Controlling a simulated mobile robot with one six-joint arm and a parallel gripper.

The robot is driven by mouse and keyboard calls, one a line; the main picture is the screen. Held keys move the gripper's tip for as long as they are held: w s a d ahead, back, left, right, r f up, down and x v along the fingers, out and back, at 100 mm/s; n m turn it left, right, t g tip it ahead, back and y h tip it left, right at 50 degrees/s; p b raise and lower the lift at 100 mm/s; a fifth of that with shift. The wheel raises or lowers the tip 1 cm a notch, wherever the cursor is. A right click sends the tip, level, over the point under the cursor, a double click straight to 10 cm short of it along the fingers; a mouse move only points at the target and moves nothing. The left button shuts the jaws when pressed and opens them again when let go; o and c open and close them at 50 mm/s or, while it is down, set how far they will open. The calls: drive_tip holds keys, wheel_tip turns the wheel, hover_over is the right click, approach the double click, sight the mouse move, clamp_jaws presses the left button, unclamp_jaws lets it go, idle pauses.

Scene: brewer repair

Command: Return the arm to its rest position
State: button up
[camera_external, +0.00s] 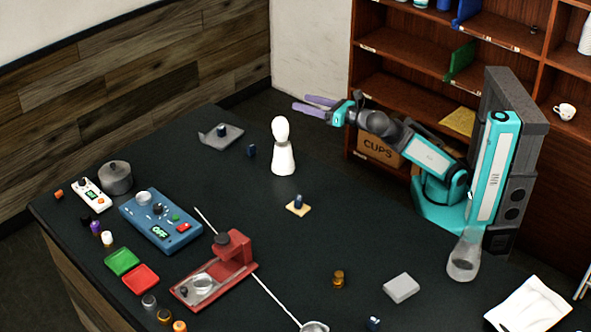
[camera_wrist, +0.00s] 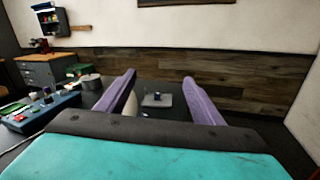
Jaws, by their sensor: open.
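My gripper (camera_external: 314,104) is open, with two purple fingers spread apart and nothing between them. It is raised above the far right side of the dark table (camera_external: 330,230), behind the white figure-like piece. My arm reaches left from its teal base, bent and held up in front of the shelves. In the wrist view my gripper (camera_wrist: 160,82) points out across the table toward the wood-plank wall. A grey plate with a small dark blue part (camera_wrist: 157,97) shows beyond and between the fingers.
A white figure-like piece (camera_external: 283,150) stands upright near the arm. A blue device (camera_external: 160,220), a red press (camera_external: 215,270), a grey pot (camera_external: 116,178) and red and green trays occupy the left. Shelves (camera_external: 400,95) with a box marked CUPS stand behind my arm. A clear cup (camera_external: 464,262) sits near my base.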

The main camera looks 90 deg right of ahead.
drive_tip(key=w+d+f+m+g+y+p, duration=0.1)
drive_tip(key=w+d+f+m+g+p, duration=0.25)
drive_tip(key=w+d+f, duration=0.5)
drive_tip(key=w+d+f+m+g+p, duration=0.25)
drive_tip(key=d+f+m+p, duration=0.3)
drive_tip(key=d, duration=0.65)
drive_tip(key=d+f+m+g+y+p, duration=0.2)
drive_tip(key=d+f+m, duration=0.15)
drive_tip(key=f, duration=1.15)
drive_tip(key=s+a+f+m+g+y+p, duration=0.1)
drive_tip(key=s+a+f+m+g, duration=0.2)
drive_tip(key=f, duration=0.7)
drive_tip(key=s+a+f+m+g+y+p, duration=0.1)
drive_tip(key=s+a+f+m, duration=0.15)
drive_tip(key=s+f, duration=0.6)
drive_tip(key=s+a+f+m+g+y, duration=0.1)
drive_tip(key=s+a+f+m+g, duration=0.15)
drive_tip(key=f, duration=1.05)
drive_tip(key=s+a+f+m+g+y+p, duration=0.1)
drive_tip(key=s+a+f+m+g, duration=0.1)
drive_tip(key=s+f, duration=0.3)
drive_tip(key=s+a+f+m+g+y+p, duration=0.1)
drive_tip(key=s+f, duration=0.5)
drive_tip(key=s, duration=0.7)
drive_tip(key=s+a+f+m+g+p, duration=0.1)
drive_tip(key=s+a+f+m+g, duration=0.3)
drive_tip(key=s, duration=0.5)
drive_tip(key=shift+s+a+f+m+y, duration=0.2)
drive_tip(key=shift+a+f+m+y, duration=0.25)
drive_tip(key=shift+a+f, duration=0.5)
